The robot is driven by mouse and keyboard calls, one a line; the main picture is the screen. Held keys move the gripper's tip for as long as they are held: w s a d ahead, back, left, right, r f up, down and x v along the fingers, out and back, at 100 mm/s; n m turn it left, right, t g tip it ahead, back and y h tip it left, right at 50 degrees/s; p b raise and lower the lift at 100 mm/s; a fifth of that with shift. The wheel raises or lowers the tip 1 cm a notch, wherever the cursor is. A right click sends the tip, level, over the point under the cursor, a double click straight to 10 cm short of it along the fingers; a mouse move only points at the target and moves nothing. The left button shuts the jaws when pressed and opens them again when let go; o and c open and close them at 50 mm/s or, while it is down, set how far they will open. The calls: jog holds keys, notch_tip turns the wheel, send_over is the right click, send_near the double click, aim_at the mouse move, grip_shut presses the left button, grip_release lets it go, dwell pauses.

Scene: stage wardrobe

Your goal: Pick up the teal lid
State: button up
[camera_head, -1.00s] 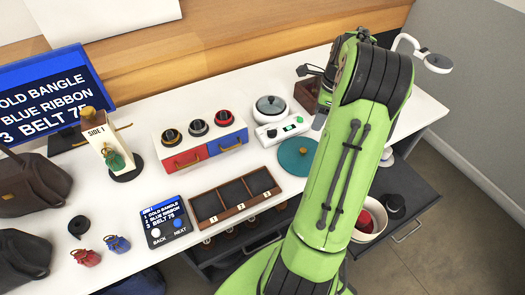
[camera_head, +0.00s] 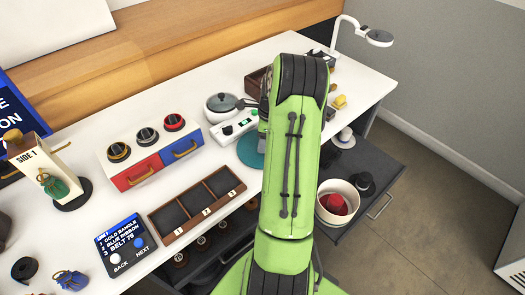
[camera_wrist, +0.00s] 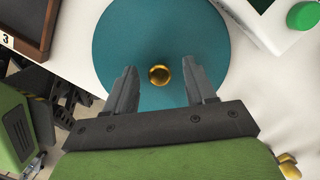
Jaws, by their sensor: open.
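The teal lid (camera_wrist: 122,45) is a flat round disc with a small gold knob (camera_wrist: 159,75) at its middle. It lies on the white table, and in the head view only its left part (camera_head: 249,149) shows beside my green arm. In the wrist view my gripper (camera_wrist: 163,77) is open above the lid. Its two grey fingers stand apart, one on each side of the knob, and I see no contact. The lid's near part is hidden behind my gripper. In the head view my arm hides the fingers.
The white device with a green button (camera_head: 233,130) and the lidded pot (camera_head: 222,106) stand just behind the lid. The wooden three-slot tray (camera_head: 197,205) is to its left. An open drawer (camera_head: 369,167) with a white bowl (camera_head: 337,201) is at right. A lamp (camera_head: 379,37) stands at the back right.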

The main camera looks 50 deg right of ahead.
jog(key=shift+r, duration=0.15)
grip_shut()
